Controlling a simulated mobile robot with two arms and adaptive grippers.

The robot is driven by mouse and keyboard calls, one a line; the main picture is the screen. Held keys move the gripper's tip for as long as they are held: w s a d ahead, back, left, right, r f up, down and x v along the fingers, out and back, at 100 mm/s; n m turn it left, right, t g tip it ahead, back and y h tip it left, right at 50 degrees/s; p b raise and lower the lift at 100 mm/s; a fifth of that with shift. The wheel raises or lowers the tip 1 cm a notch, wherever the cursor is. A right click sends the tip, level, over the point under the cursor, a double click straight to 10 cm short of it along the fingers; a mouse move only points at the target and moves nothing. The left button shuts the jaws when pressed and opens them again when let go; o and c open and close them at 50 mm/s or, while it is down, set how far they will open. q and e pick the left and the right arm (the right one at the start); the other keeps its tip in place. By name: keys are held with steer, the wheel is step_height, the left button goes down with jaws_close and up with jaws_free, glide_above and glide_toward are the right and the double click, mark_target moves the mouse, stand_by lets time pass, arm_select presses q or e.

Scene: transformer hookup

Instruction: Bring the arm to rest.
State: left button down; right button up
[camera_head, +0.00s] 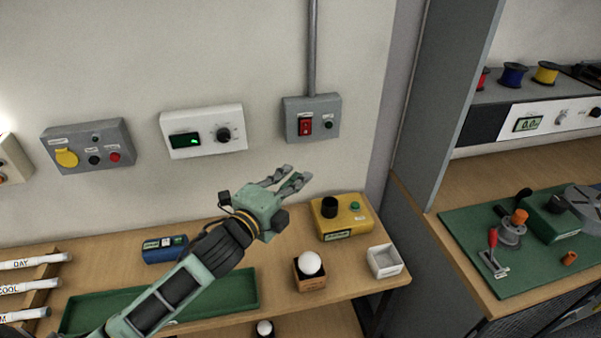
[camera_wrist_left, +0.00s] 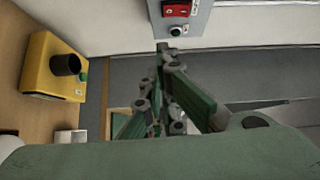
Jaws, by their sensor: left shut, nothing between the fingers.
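My left gripper (camera_head: 296,182) is held up in the air in front of the wall, above the wooden bench, and its fingers point up and to the right. It is shut and holds nothing. In the left wrist view its fingers (camera_wrist_left: 162,55) come together below the grey switch box. The grey box with a red rocker switch (camera_head: 312,118) is on the wall above the gripper, apart from it in the head view. My right gripper is in neither view.
On the bench (camera_head: 225,315) are a yellow box (camera_head: 340,218), a white ball on a small wooden stand (camera_head: 309,266), a white tray (camera_head: 385,262), a blue device (camera_head: 165,249) and a green tray (camera_head: 215,295). A tall grey panel (camera_head: 442,100) stands at the right.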

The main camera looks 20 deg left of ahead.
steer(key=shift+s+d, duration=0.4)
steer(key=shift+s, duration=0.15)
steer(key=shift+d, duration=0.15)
